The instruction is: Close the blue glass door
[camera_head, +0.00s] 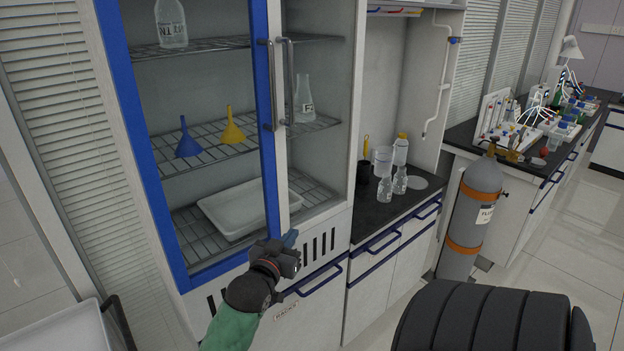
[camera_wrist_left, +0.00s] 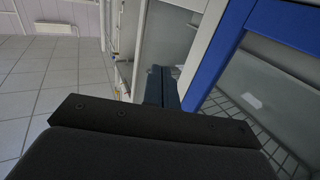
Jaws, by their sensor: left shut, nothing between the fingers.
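The blue glass door (camera_head: 262,120) is the left door of the tall cabinet. It looks shut or nearly shut; I cannot tell if it is flush. Its upright metal handle (camera_head: 267,85) stands beside a second handle (camera_head: 289,80) on the right half. My left gripper (camera_head: 290,238) is shut and empty, low in front of the door's lower right corner. In the left wrist view, its closed fingers (camera_wrist_left: 162,86) point toward the pale door edge, left of the blue frame (camera_wrist_left: 218,52). Whether they touch it is unclear. My right gripper is not in view.
Behind the glass are shelves with funnels (camera_head: 187,141), flasks and a white tray (camera_head: 240,207). Right of the cabinet is a dark counter (camera_head: 384,218) with bottles. A grey gas cylinder (camera_head: 476,215) stands farther right. Open floor (camera_head: 570,235) lies beyond it.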

